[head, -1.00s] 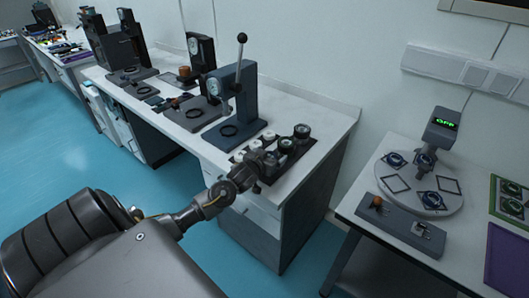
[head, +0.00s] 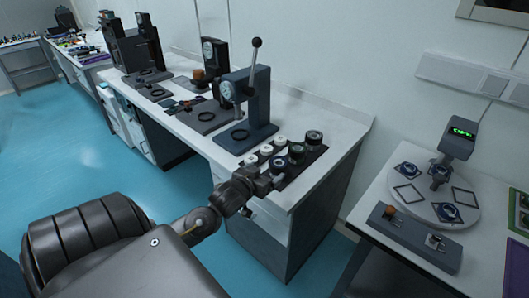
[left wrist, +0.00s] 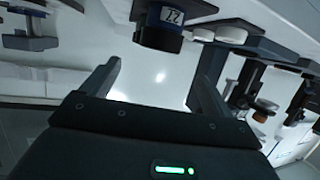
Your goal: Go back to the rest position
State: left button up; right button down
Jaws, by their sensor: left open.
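My left gripper (head: 272,182) is at the front edge of the long white table (head: 325,128), beside the dark tray (head: 302,165). In the left wrist view its two fingers are apart with nothing between them (left wrist: 158,85). A dark round part with a blue label (left wrist: 160,25) is beyond the fingers in that view. The tray holds several round parts, white and dark, among them a dark one at its back corner (head: 313,138). My right gripper is not in view.
A dark lever press (head: 245,95) stands behind the tray, with more stands farther along the table. At right, another table carries a white round plate (head: 460,212) and a grey block (head: 415,238). Blue floor (head: 120,170) is clear at left.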

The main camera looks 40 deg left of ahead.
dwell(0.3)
pick_arm(q)
jog(key=s+d+f+m+g+h, duration=0.1)
jog(key=s+d+f+m+g, duration=0.1)
jog(key=s+d+f+g, duration=0.45)
jog(key=s+d+f+m+g+h, duration=0.1)
jog(key=s+d+f, duration=0.4)
jog(key=s, duration=0.5)
jog(key=s+d+f+m+g+h, duration=0.1)
jog(key=s+d+f+m+g, duration=0.2)
jog(key=s+d, duration=0.5)
notch_tip(320, 180, down, 27)
jog(key=s+a+n+g, duration=0.1)
jog(key=s+g, duration=0.1)
jog(key=s, duration=0.1)
jog(key=s+a+f, duration=0.3)
jog(key=s+f, duration=1.2)
jog(key=shift+s+g, duration=0.2)
jog(key=shift+g, duration=0.15)
